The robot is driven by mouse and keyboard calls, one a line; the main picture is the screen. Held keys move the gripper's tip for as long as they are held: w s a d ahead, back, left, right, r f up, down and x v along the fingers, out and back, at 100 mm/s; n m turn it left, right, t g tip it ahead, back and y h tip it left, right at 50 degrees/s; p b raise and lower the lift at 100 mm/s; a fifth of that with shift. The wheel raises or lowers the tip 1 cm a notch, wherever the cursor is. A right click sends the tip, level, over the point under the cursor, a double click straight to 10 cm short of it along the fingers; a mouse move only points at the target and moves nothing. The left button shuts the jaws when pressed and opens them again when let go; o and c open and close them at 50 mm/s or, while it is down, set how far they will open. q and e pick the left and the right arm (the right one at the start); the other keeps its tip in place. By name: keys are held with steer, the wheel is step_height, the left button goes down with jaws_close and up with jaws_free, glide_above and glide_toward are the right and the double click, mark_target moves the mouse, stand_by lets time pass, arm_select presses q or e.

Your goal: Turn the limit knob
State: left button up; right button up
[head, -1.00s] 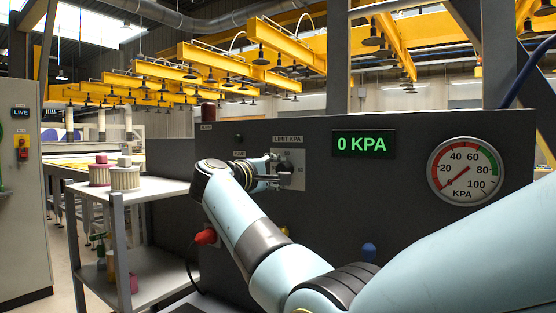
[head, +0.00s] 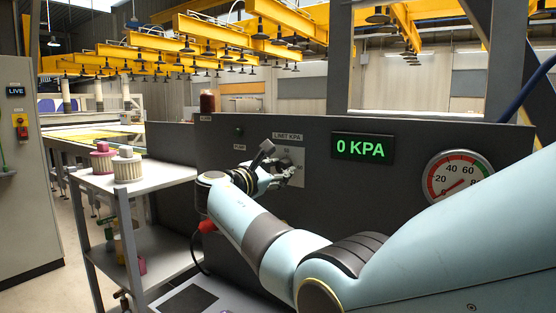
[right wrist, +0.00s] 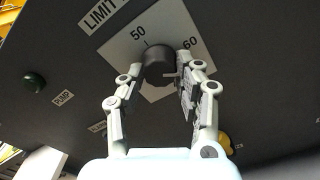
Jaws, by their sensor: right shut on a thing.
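The limit knob (right wrist: 158,64) is a dark round knob on a pale square plate (right wrist: 183,28) marked 50 and 60, in the right wrist view. My right gripper (right wrist: 163,72) is shut on the knob, one finger on each side. In the head view my right gripper (head: 284,176) is at the plate (head: 298,156) under the LIMIT KPA label (head: 287,136), and hides most of the knob. The green display (head: 362,148) reads 0 KPA. The round gauge (head: 458,178) has its needle near zero, partly covered by my arm. My left gripper is out of view.
A green button (right wrist: 34,82) labelled PUMP and a yellow part (right wrist: 224,144) are on the dark panel near the gripper. A red part (head: 207,225) shows beside my forearm.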

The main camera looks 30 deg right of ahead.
steer(key=n+p, duration=0.3)
steer(key=n, duration=0.1)
steer(key=shift+s+f+n+p, duration=0.15)
steer(key=shift+n+p, duration=0.35)
steer(key=shift+n, duration=0.6)
steer(key=shift+f, duration=0.1)
steer(key=o, duration=1.1)
steer(key=shift+o, duration=0.2)
steer(key=shift+a, duration=0.1)
steer(key=v, duration=0.7)
steer(key=shift+a, duration=0.15)
